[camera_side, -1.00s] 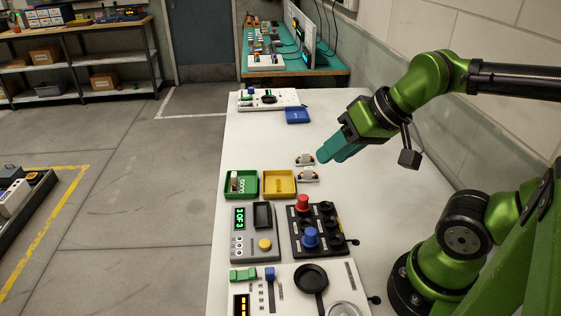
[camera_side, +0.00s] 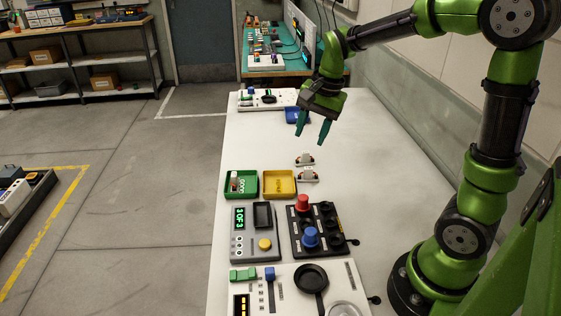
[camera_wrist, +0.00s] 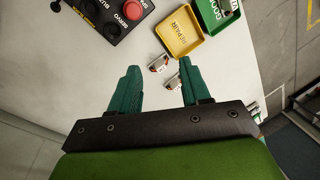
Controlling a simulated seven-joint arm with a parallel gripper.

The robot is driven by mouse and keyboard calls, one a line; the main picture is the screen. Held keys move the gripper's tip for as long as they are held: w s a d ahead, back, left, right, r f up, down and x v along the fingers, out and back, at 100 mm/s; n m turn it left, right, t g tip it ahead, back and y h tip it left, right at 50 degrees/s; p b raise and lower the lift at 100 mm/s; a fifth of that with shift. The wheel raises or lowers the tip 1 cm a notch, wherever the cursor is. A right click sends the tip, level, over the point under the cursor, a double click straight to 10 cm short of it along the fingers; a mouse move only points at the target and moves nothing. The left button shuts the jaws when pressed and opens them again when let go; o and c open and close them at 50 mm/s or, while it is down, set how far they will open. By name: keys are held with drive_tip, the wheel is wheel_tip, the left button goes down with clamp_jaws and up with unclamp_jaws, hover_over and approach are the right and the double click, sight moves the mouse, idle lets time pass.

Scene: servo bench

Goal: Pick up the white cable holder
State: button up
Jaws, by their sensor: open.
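Two small white pieces with dark and orange parts lie side by side on the white table, the far one (camera_side: 305,160) and the near one (camera_side: 308,176). I cannot tell for sure which is the white cable holder. My gripper (camera_side: 311,138) has teal fingers, is open and empty, and hangs above the table beyond both pieces. The wrist view shows its fingers (camera_wrist: 159,66) spread apart, pointing toward them.
A yellow tray (camera_side: 279,196) and a green tray (camera_side: 241,195) stand left of the pieces. A black panel with red and blue knobs (camera_side: 319,245) and a grey display box (camera_side: 254,256) are nearer. A blue tray (camera_side: 297,121) lies behind my gripper. The table's right side is clear.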

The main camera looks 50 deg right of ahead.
sight(308, 168)
drive_tip(key=w+d+f+m+g, duration=0.2)
drive_tip(key=w+d+m, duration=0.4)
drive_tip(key=m, duration=0.7)
drive_tip(key=shift+h, duration=0.4)
drive_tip(key=f, duration=0.5)
drive_tip(key=d+f, duration=0.1)
drive_tip(key=f, duration=0.5)
drive_tip(key=s+f, duration=0.1)
drive_tip(key=f, duration=0.4)
drive_tip(key=shift+d+f, duration=0.2)
drive_tip(key=shift+f, duration=0.1)
drive_tip(key=shift+w, duration=0.1)
clamp_jaws()
